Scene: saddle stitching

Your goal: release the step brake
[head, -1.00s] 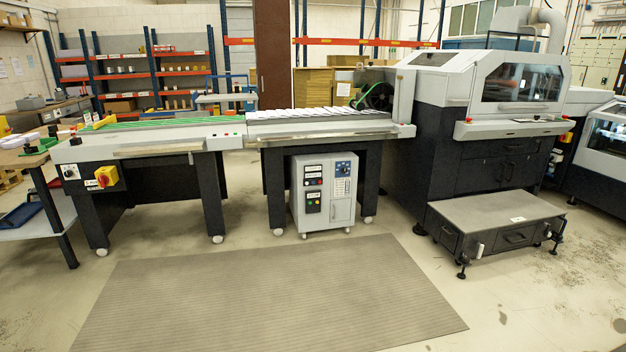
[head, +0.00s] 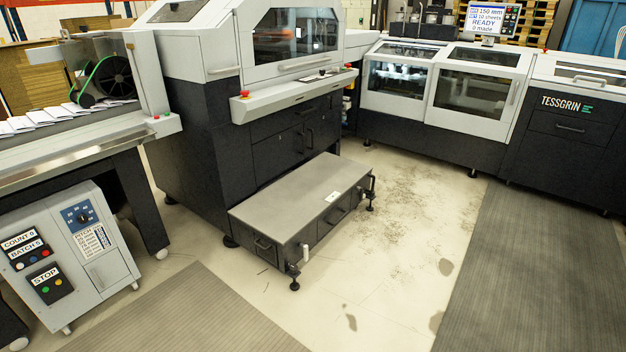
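A low grey-topped step (head: 300,200) stands on the floor in front of the tall dark machine, in the middle of the head view. It has dark sides with drawer-like fronts and black feet at its right-hand corners. A white upright piece (head: 306,252) shows at its near corner, and a darker fitting (head: 371,183) at its far right corner. My gripper is not in view.
The tall grey and black machine (head: 215,130) stands behind the step. A control cabinet (head: 75,255) with STOP and COUNT labels is at the left. Ribbed mats lie at the front (head: 195,310) and right (head: 545,270). Bare floor (head: 400,230) is open right of the step.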

